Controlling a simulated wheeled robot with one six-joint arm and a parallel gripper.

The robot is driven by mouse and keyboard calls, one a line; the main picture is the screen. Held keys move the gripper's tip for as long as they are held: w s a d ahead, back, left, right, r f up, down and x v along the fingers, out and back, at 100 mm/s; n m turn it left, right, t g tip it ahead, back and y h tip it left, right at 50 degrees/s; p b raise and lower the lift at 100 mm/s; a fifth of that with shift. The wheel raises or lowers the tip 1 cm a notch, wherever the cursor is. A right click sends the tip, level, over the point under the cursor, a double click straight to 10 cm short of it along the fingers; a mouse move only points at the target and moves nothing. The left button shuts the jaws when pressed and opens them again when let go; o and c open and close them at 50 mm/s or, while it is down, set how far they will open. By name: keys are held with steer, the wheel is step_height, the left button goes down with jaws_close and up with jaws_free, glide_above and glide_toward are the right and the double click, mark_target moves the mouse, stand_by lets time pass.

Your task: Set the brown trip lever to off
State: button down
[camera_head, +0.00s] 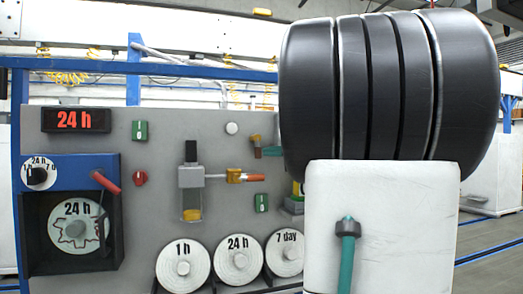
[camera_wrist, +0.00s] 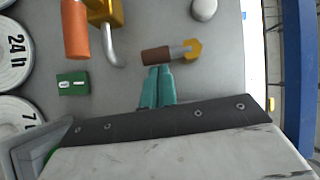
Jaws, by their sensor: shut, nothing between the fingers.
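The brown trip lever (camera_head: 257,150) is at the upper right of the grey panel in the head view, its handle hanging downward from its pivot. In the wrist view its brown handle (camera_wrist: 155,56) lies to the left of a yellow hexagonal mount (camera_wrist: 193,48), joined by a short metal stem. My gripper (camera_wrist: 157,72) is shut, its teal fingertips together right beside the handle, seemingly touching or very near it. In the head view my gripper (camera_head: 268,151) comes from the right of the lever, the rest of it hidden behind large black and white bodies.
An orange-handled lever (camera_head: 247,177) with a yellow block sits just below; it shows at the wrist view's upper left (camera_wrist: 75,30). A white round knob (camera_head: 231,128) is up-left. A green label switch (camera_head: 262,202) and dials (camera_head: 238,260) are lower. A red-handled lever (camera_head: 106,181) is far left.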

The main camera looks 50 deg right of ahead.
steer(key=shift+a+f, duration=0.15)
stand_by(0.6)
steer(key=s, duration=0.7)
steer(key=shift+s+r, duration=0.25)
steer(key=shift+s, duration=0.1)
